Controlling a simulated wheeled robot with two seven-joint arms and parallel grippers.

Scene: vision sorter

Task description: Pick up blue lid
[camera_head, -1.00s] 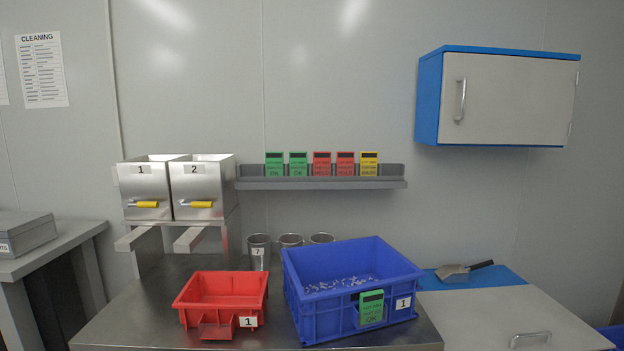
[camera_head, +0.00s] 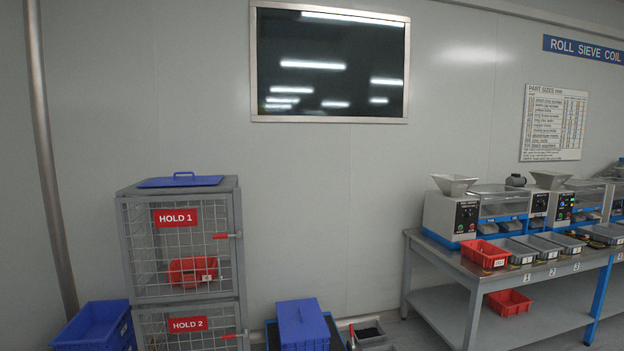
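A flat blue lid (camera_head: 205,181) with a small raised handle lies on top of the grey wire cage (camera_head: 180,240) marked HOLD 1, left of centre. The cage door is shut, and a red bin (camera_head: 192,270) shows behind its mesh. Another blue piece with a handle, a blue box or its cover (camera_head: 302,322), stands low at the bottom centre; its lower part is cut off by the picture edge. Neither of my grippers is in view.
Blue bins (camera_head: 97,325) stand at the lower left beside the cage. A steel bench (camera_head: 440,262) with sorting machines and trays fills the right. A vertical pipe (camera_head: 50,160) runs at far left. A dark screen (camera_head: 329,62) hangs on the wall.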

